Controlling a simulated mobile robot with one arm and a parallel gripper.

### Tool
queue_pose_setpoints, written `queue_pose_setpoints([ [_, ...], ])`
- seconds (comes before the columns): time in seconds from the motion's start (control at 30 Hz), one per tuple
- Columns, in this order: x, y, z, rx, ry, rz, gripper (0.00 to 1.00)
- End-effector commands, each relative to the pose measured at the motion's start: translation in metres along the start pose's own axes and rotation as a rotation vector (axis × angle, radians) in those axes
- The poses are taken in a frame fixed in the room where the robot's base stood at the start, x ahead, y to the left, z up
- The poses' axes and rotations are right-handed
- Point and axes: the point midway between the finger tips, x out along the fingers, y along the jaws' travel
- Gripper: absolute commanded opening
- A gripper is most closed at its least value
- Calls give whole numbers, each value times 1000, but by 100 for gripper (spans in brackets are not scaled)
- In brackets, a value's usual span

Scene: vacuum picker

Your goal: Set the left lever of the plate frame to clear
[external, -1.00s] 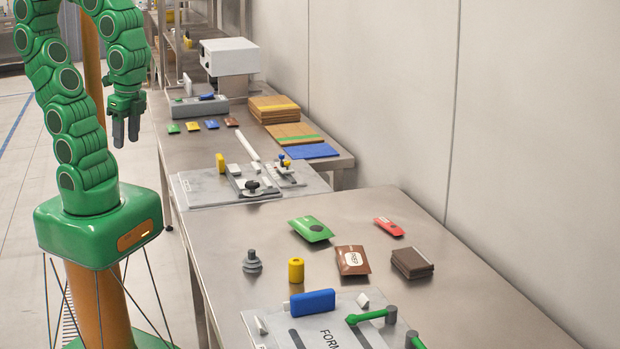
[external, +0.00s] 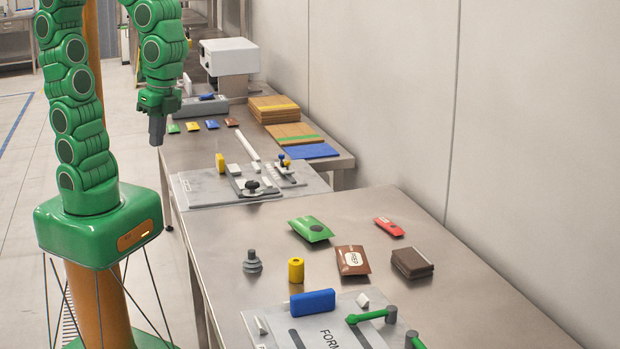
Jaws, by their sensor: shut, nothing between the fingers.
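A grey plate frame with black "FORM" lettering (external: 275,318) lies at the near edge of the front table, cut off by the picture's bottom. Its left green lever (external: 368,317) runs roughly level from a grey pivot at its right. A second green lever (external: 416,344) is mostly cut off. No "clear" mark is readable. My gripper (external: 157,132) is shut and empty, pointing down, high by the left edge of the rear table and far from the levers.
A blue block (external: 312,302) sits on the frame's far edge. A yellow cylinder (external: 296,270), a grey knobbed weight (external: 252,262), several packets and a brown stack (external: 412,263) stand behind it. A wall closes the right side.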

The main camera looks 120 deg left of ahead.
Motion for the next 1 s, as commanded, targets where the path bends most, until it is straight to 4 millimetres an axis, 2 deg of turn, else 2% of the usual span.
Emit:
queue_pose_setpoints([
  [0.03, -3, 1, -12, 17, 6, 5, 0],
  [0.5, -25, 13, -113, 162, 78, 45, 0],
  [1.0, -36, 24, -219, 294, 157, 79, 0],
])
